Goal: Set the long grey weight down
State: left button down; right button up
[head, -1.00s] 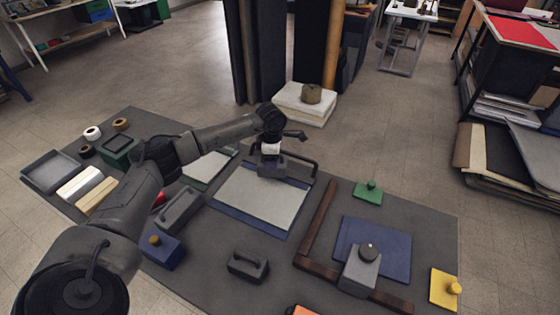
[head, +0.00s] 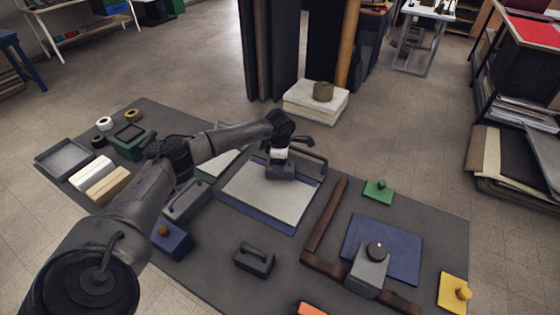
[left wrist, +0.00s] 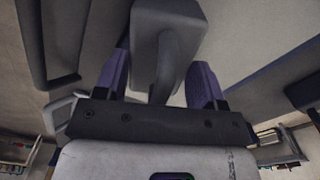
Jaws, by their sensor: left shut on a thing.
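My left gripper (head: 280,160) is shut on the handle of the long grey weight (head: 280,173). They are over the far part of a pale grey sheet (head: 262,205), which lies on a blue panel (head: 272,225). Whether the weight touches the sheet cannot be told. In the left wrist view the weight's grey body (left wrist: 168,22) shows, with its handle between the purple fingers of the left gripper (left wrist: 160,85). My right gripper is not in view.
Another grey handled weight (head: 312,162) stands just right of my gripper, another (head: 187,202) left of the sheet, and a shorter one (head: 254,260) in front. A brown L-shaped bar (head: 325,225) and a blue panel (head: 398,240) lie to the right. The sheet's near part is clear.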

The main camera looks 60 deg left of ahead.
pick_arm(q)
jog(key=shift+w+r, duration=0.1)
jog(key=c, duration=0.6)
grip_release()
jog(key=shift+c, duration=0.2)
jog(key=o, duration=0.4)
jog(key=shift+o, duration=0.2)
notch_tip(320, 180, up, 12)
jog(key=shift+f+p, duration=0.1)
jog(key=shift+p, duration=1)
